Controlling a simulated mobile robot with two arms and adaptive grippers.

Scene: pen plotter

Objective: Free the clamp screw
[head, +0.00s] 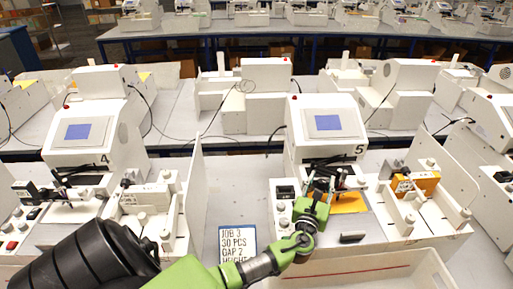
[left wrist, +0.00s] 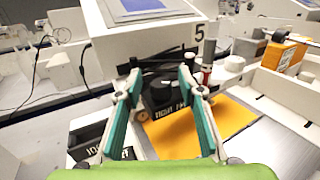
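My left gripper (head: 318,190) reaches in at plotter 5 (head: 330,124), over its pen carriage. In the left wrist view its two teal fingers (left wrist: 160,82) stand apart, one on each side of a black carriage block (left wrist: 161,94) with a dark round knob on it. The knob may be the clamp screw; I cannot tell for certain. The fingers do not visibly close on anything. A pen with a red band (left wrist: 207,68) stands upright just right of the right finger. In the head view the gripper hides most of the carriage. My right gripper is not in view.
An orange sheet (left wrist: 195,128) lies below the carriage. An orange box (head: 420,183) sits in the holder at right. Plotter 4 (head: 85,128) stands at left, with a job card (head: 237,243) between the machines. A pale tray (head: 400,270) is in front.

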